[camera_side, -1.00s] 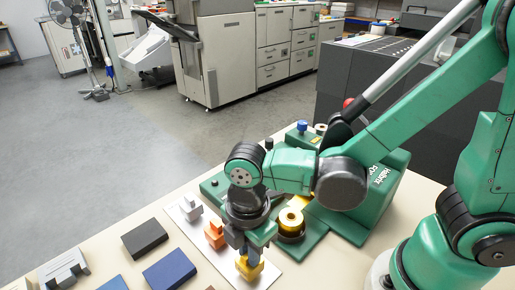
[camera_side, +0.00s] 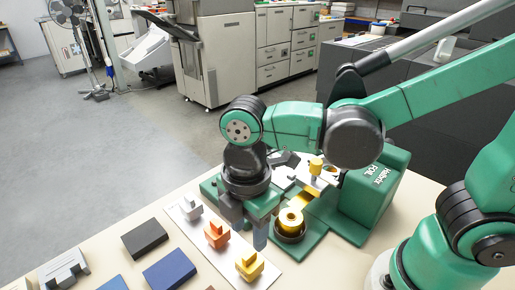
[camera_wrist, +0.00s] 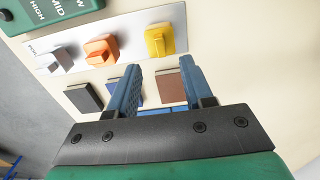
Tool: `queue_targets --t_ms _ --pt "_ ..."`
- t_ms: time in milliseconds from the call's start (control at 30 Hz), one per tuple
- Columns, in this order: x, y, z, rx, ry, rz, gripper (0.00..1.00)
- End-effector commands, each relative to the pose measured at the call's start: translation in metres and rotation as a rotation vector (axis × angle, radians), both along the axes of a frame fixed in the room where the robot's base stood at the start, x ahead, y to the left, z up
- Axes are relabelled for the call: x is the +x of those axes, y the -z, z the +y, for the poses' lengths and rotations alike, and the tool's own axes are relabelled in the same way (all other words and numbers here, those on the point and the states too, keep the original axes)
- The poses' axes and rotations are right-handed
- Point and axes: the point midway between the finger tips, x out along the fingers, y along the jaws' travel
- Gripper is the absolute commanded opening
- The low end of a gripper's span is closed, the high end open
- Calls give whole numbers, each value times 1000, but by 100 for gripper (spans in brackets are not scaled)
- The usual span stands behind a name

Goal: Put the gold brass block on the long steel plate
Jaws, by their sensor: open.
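The gold block (camera_side: 249,266) stands upright at the near end of a long pale plate (camera_side: 222,256), with its upper knob clear. It also shows in the wrist view (camera_wrist: 159,40). An orange copper block (camera_side: 216,235) and a silver block (camera_side: 190,208) stand on the same plate. I cannot tell whether this pale plate is steel. My gripper (camera_side: 249,226) is open and empty above the plate, apart from the gold block. In the wrist view its two blue fingers (camera_wrist: 158,84) are spread below the row of blocks.
A green foil machine (camera_side: 370,200) stands to the right, with a gold foil roll (camera_side: 290,220) and a yellow-topped part (camera_side: 316,166). Black (camera_side: 145,239) and blue (camera_side: 169,271) pads lie left. A notched grey piece (camera_side: 64,271) is far left. Bare table lies between.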

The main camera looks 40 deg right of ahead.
Motion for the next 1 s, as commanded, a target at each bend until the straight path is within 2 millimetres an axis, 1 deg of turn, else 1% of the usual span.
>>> queue_targets --t_ms 100,300,467,567,667,700,767,800,900,1000 --pt "0 -20 0 0 0 0 46" --pt "0 -49 0 0 0 0 46" --pt "0 -62 0 0 0 0 46" --pt "3 -64 -8 16 80 -25 46" --pt "14 -59 -34 81 373 -120 46" --pt "19 -56 -48 122 536 -172 46" --pt "25 -51 -70 195 788 -253 46" --pt "29 -48 -84 245 944 -303 46" --pt "34 -42 -113 367 1267 -406 46" --pt "36 -40 -131 453 1455 -468 46"
